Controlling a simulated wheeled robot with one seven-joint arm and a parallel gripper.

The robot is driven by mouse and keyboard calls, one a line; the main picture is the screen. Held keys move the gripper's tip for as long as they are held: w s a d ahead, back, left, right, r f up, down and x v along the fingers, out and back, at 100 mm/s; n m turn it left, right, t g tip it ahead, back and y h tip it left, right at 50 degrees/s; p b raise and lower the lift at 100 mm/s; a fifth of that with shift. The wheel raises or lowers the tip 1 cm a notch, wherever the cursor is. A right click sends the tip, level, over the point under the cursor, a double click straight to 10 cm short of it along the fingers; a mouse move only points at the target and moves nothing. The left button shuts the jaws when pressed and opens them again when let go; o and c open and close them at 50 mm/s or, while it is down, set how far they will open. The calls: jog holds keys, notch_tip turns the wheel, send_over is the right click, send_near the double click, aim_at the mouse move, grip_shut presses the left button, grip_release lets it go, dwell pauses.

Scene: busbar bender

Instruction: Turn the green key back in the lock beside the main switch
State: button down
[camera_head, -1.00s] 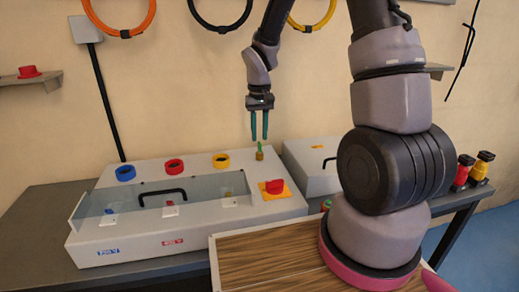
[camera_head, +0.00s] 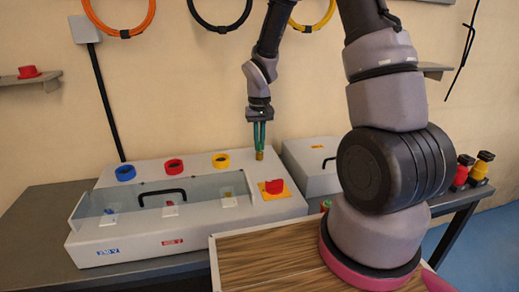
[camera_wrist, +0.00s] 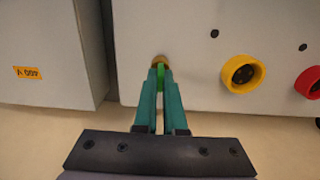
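The green key (camera_wrist: 160,76) stands in the brass lock (camera_wrist: 159,60) in the wrist view, between my fingertips. In the head view the lock (camera_head: 260,156) is on top of the grey bender housing, behind the red main switch (camera_head: 274,186) on its yellow plate. My gripper (camera_head: 260,146) points down over the lock there, and its teal fingers hide the key. In the wrist view my gripper (camera_wrist: 160,72) has its fingers close together, one on each side of the key, and looks shut on it. The exact turn angle of the key is hard to tell.
Blue (camera_head: 125,173), red (camera_head: 174,166) and yellow (camera_head: 221,160) rings sit along the housing's back. A clear cover with a black handle (camera_head: 162,197) is in front. A grey box (camera_head: 313,165) stands close on the right. A wooden-topped surface (camera_head: 270,262) lies in front.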

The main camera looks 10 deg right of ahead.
jog(key=n, duration=0.4)
jog(key=shift+n, duration=0.9)
jog(key=n, duration=0.3)
jog(key=shift+n, duration=1.3)
jog(key=n, duration=0.2)
jog(key=shift+n, duration=0.4)
jog(key=n, duration=0.3)
